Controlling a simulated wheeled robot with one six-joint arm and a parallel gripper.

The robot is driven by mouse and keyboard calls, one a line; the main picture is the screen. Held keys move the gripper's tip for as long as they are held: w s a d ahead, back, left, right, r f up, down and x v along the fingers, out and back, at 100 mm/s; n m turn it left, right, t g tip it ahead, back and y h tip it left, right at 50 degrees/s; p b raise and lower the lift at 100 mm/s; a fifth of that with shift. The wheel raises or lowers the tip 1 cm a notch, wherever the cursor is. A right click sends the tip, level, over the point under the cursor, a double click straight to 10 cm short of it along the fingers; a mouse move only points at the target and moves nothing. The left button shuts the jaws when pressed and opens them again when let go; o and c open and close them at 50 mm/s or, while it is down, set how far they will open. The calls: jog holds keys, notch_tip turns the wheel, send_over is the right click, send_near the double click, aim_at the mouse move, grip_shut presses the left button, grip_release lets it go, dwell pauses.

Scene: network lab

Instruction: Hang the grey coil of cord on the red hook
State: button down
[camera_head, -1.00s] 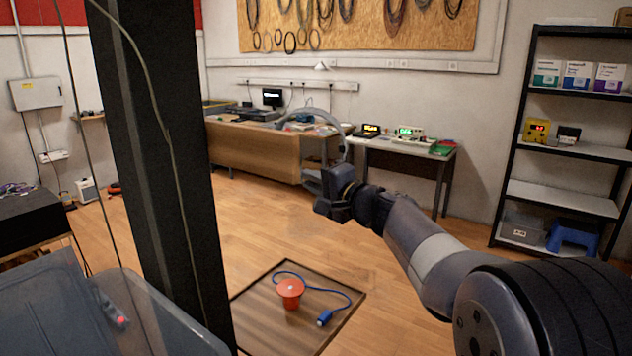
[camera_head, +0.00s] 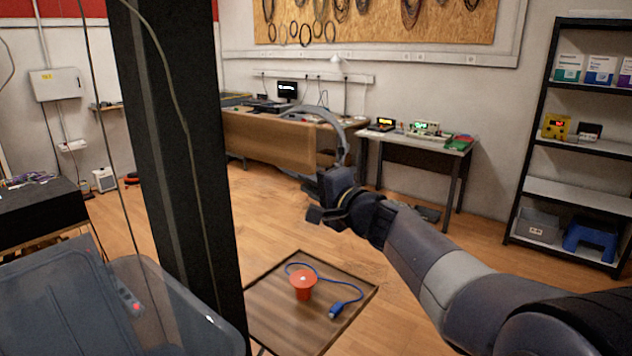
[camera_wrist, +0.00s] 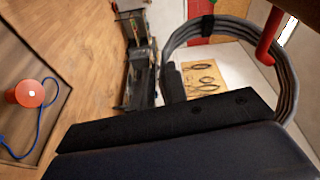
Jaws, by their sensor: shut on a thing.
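The grey coil of cord (camera_head: 342,140) shows in the head view as a thin arc above my gripper (camera_head: 316,196). In the wrist view the coil (camera_wrist: 289,88) is a large ring of several strands at the upper right, with a dark band at its top. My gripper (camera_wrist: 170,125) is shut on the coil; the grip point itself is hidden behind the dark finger. A red rod (camera_wrist: 269,36), which looks like the red hook, crosses in front of the coil in the wrist view. I cannot tell whether it passes through the ring. It is not visible in the head view.
A black post (camera_head: 185,180) stands left of my arm. A translucent bin (camera_head: 185,310) is at the lower left. A board (camera_head: 268,325) on the floor carries a red cup-shaped object (camera_head: 303,284) and a blue cable (camera_head: 350,300). Open floor lies toward the desks (camera_head: 270,145).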

jog(key=s+a+f+b, duration=0.1)
jog(key=s, duration=0.1)
jog(key=s+a+f+b, duration=0.1)
jog(key=a+b, duration=0.1)
jog(key=shift+s+f+b, duration=0.2)
jog(key=shift+s+b, duration=0.1)
jog(key=shift+s, duration=0.05)
dwell(0.4)
jog(key=shift+f, duration=0.15)
dwell(0.7)
jog(key=c, duration=1.3)
grip_release()
jog(key=shift+c, duration=0.2)
jog(key=b+v, duration=0.1)
jog(key=v, duration=1)
jog(key=shift+b, duration=0.4)
jog(key=shift+w+a, duration=0.1)
